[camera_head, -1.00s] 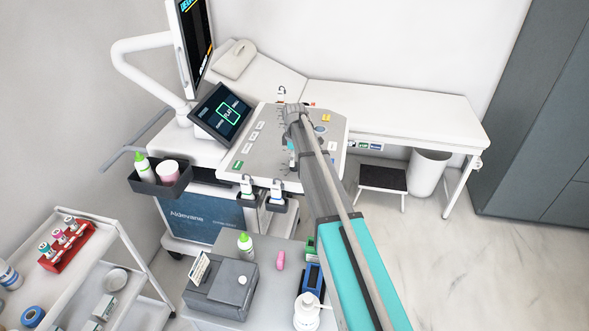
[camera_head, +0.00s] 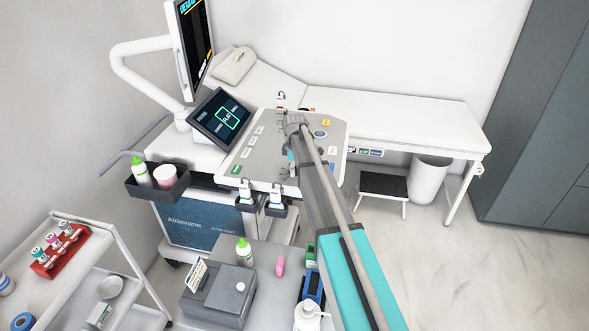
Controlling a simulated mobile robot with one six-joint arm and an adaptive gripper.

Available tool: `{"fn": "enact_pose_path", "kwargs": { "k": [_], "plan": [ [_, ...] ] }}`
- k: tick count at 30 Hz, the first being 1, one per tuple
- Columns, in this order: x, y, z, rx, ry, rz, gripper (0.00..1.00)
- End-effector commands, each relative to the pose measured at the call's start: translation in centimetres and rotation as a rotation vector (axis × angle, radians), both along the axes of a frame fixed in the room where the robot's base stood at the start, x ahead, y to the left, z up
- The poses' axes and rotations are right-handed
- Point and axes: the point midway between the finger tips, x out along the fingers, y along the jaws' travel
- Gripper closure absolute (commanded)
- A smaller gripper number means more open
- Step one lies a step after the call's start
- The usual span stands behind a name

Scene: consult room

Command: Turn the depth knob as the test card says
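The ultrasound console panel (camera_head: 262,150) is light grey, with white, green and yellow labelled keys. My gripper (camera_head: 283,118) is over the far middle of this panel, at the end of my arm. It is small and partly covered by my wrist, so its fingers cannot be made out. A small pale fitting with dark marks (camera_head: 281,97) stands at the panel's far edge, just beyond my gripper. I cannot tell which control is the depth knob; my arm hides part of the panel. A small white card (camera_head: 197,274) stands on the grey box in front; its print is too small to read.
A tilted touchscreen (camera_head: 221,118) and a monitor (camera_head: 190,45) are at the panel's left. Two probes (camera_head: 245,192) hang in holders at its front edge. A bottle (camera_head: 244,252) and grey box (camera_head: 220,292) stand on the near cart. A bed (camera_head: 410,118) lies behind.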

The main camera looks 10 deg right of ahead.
Motion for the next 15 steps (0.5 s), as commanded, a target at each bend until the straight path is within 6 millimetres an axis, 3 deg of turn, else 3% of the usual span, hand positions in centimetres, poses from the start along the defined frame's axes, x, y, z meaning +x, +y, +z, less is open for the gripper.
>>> {"fn": "enact_pose_path", "kwargs": {
  "k": [2, 10, 15],
  "plan": [
    [0.00, 0.00, 0.00, 0.000, 0.000, 0.000, 0.38],
    [0.00, 0.00, -0.01, 0.000, 0.000, 0.000, 0.89],
    [0.01, 0.04, -0.01, 0.000, 0.000, -0.003, 0.89]
  ]
}}
